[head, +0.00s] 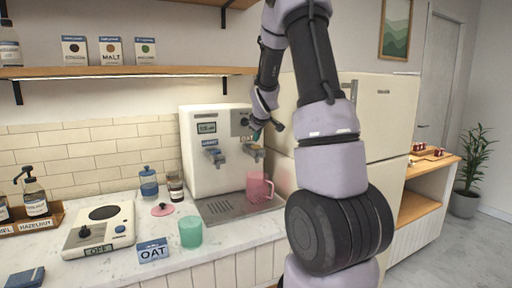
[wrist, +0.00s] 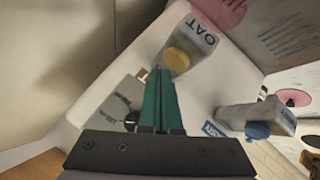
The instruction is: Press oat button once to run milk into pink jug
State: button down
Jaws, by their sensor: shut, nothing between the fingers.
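The white milk dispenser (head: 215,165) stands on the counter with two outlets. The OAT outlet, on the right in the head view, carries a yellow round button (wrist: 177,58). The pink jug (head: 260,188) stands on the drip tray below that outlet. A pink part of it also shows at the top of the wrist view (wrist: 222,10). My gripper (head: 257,131) is at the front of the machine's upper right. Its green fingers (wrist: 157,72) are shut and empty, with tips just beside the yellow button in the wrist view. I cannot tell whether they touch it.
The other outlet has a blue button (wrist: 257,130). A dark knob (wrist: 131,120) is on the machine's face near my fingers. A cream fridge (head: 375,115) is behind my arm.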

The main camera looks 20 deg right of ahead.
aim_at(257, 146)
jog(key=shift+f, duration=0.1)
dwell(0.3)
jog(key=shift+f, duration=0.3)
jog(key=shift+f, duration=0.55)
dwell(0.7)
jog(key=shift+r, duration=1)
jog(key=shift+r, duration=2.5)
